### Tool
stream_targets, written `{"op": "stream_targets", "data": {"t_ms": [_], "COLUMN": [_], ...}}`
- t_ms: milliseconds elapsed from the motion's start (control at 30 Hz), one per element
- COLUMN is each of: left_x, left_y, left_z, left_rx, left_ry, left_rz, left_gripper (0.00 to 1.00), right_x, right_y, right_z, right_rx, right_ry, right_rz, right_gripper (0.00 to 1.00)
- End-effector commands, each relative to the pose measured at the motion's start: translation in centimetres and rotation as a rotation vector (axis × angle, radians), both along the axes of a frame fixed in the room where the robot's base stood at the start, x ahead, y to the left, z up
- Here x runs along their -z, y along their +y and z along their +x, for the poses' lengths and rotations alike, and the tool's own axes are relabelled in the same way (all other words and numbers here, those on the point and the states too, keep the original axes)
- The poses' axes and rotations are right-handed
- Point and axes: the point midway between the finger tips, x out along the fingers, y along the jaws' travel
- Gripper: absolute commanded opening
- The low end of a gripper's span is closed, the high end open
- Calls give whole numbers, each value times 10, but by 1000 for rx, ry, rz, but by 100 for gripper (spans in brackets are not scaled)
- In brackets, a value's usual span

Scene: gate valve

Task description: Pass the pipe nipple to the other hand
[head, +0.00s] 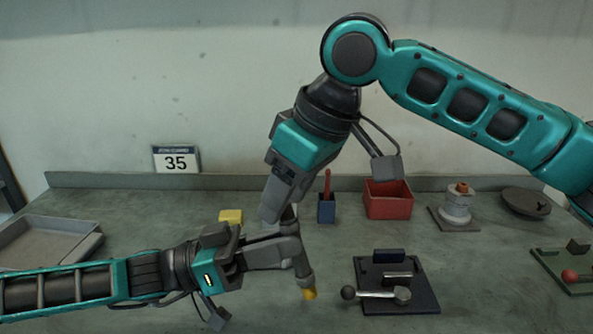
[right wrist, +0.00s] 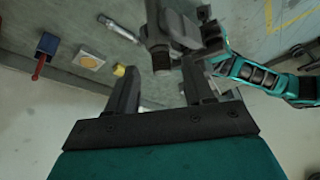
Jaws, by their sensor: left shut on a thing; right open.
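My left gripper (head: 288,252) is shut on the pipe nipple (head: 309,294), a slim upright piece with a yellow lower end. It is held slightly tilted above the table, its middle hidden by the fingers. My right gripper (head: 278,208) points down just above, close to the nipple's top end. In the right wrist view, the two fingers of my right gripper (right wrist: 160,80) are apart with a gap between them. My left gripper (right wrist: 165,45) shows just beyond that gap. Whether my right gripper touches the nipple cannot be told.
A yellow block (head: 231,216), a blue holder (head: 326,210) with a red handle and a red bin (head: 387,205) stand behind the grippers. A dark fixture with a lever (head: 400,295) lies right of the nipple. A grey tray (head: 45,245) is at left.

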Motion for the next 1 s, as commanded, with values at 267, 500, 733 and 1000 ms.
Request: {"op": "stream_targets", "data": {"t_ms": [267,500,733,1000], "left_x": [-1,-1,-1,-1], "left_y": [0,0,0,0], "left_z": [0,0,0,-1], "left_rx": [0,0,1,3], "left_ry": [-1,-1,-2,-2], "left_rz": [-2,-1,-2,-3], "left_gripper": [0,0,0,0], "right_x": [3,3,3,2], "right_y": [1,1,1,-1], "right_z": [1,1,1,2], "right_rx": [0,0,2,6], "right_ry": [0,0,-1,-3], "right_rz": [0,0,-1,-2], "right_gripper": [52,34,12,0]}}
